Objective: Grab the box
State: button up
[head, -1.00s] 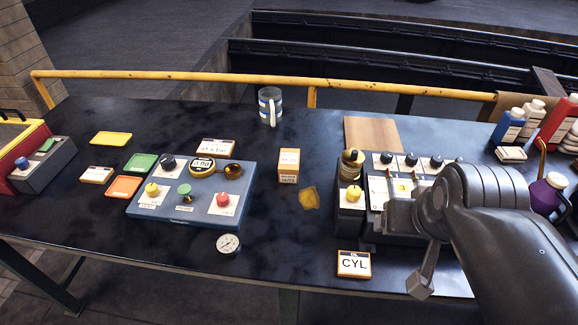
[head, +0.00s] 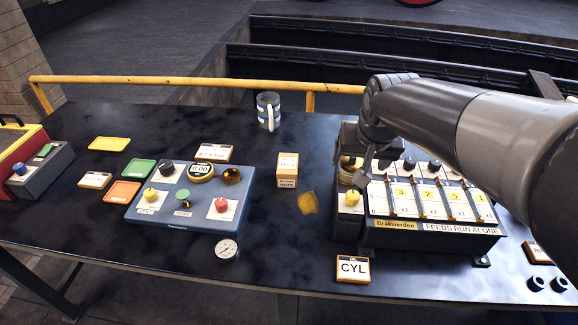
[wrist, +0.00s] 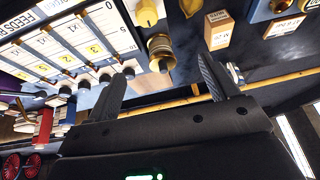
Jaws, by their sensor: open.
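The small orange and white box (head: 287,170) stands upright on the dark table, left of the feed unit. It also shows in the wrist view (wrist: 219,30), beyond the right-hand finger. My gripper (wrist: 160,78) is open, with nothing between its fingers; a brass-coloured knob (wrist: 161,52) shows beyond the gap. In the head view my arm reaches in from the right, with its hand above the left end of the feed unit, right of the box. The fingertips are hard to make out there.
The feed unit (head: 435,232) with several knobs stands right of the box. A blue control panel (head: 170,212) is to the left. A mug (head: 269,110) stands behind, and a yellow-brown patch (head: 307,203) and a CYL block (head: 353,268) lie in front. Table between panel and box is narrow.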

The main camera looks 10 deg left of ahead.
jog(key=w+a+f, duration=0.5)
jog(key=w+a, duration=0.3)
jog(key=w, duration=0.2)
send_near(287, 164)
jog(key=shift+w+f+n+g, duration=0.3)
jog(key=shift+w+f, duration=0.15)
jog(key=shift+w, duration=0.25)
jog(key=shift+w+a+f, duration=0.15)
jog(key=shift+f, duration=0.15)
jog(key=x, duration=0.5)
jog(key=shift+w+f, duration=0.1)
jog(key=shift+f, duration=0.05)
jog(key=shift+s+x, duration=0.2)
jog(key=shift+x, duration=2.45)
jog(key=shift+d+f, duration=0.25)
jog(key=shift+f, duration=0.05)
jog(key=c, duration=1.3)
